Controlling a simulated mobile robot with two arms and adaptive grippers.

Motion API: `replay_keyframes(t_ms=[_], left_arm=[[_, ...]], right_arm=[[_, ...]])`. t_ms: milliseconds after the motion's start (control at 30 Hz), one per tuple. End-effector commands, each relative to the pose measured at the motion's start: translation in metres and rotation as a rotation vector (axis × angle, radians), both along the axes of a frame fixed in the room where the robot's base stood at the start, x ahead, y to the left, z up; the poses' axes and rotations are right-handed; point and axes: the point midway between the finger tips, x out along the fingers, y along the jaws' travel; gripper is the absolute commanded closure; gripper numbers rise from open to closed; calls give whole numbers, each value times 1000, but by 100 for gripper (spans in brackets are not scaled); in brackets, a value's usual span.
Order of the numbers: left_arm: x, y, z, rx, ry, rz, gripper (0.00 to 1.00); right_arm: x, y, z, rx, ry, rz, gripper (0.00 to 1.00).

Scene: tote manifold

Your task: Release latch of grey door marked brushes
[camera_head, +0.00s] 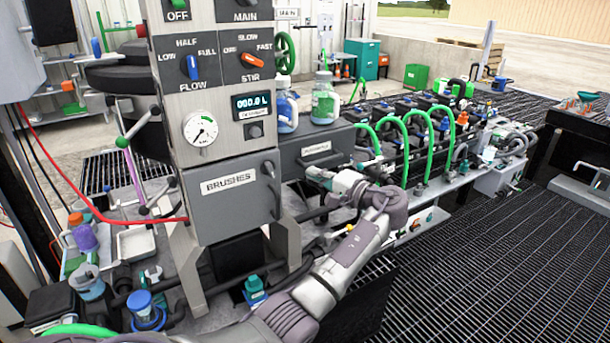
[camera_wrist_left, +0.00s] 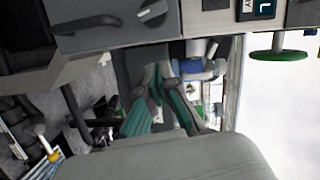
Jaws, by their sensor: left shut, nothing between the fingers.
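The grey door marked BRUSHES (camera_head: 225,200) is on the front of the grey control column in the head view and looks closed. A small turn latch (camera_head: 268,168) sits at its upper right edge, with a bar handle (camera_head: 275,198) below it. In the left wrist view, the latch (camera_wrist_left: 152,11) and the dark handle (camera_wrist_left: 85,23) show at the top left, turned sideways. My left gripper (camera_head: 314,175) is to the right of the door, apart from the latch. Its green-padded fingers (camera_wrist_left: 158,72) are together and empty. My right gripper is out of view.
A second grey box (camera_head: 318,145) with a label stands just behind my left gripper, with bottles (camera_head: 323,105) on top. Green hoses (camera_head: 415,125) arch over the bench to the right. A red cable (camera_head: 135,217) runs left of the door. Grating floor (camera_head: 480,240) lies open at the right.

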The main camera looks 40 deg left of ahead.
Motion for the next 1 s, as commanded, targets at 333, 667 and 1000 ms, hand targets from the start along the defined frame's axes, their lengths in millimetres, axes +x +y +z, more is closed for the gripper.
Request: replay_keyframes(t_ms=[333, 667, 1000], left_arm=[[-4, -25, 2, 0, 0, 1, 100], [-4, -25, 2, 0, 0, 0, 100], [6, -26, -56, -43, 91, -87, 100]], right_arm=[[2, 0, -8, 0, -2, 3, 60], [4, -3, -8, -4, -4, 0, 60], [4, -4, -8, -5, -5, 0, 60]])
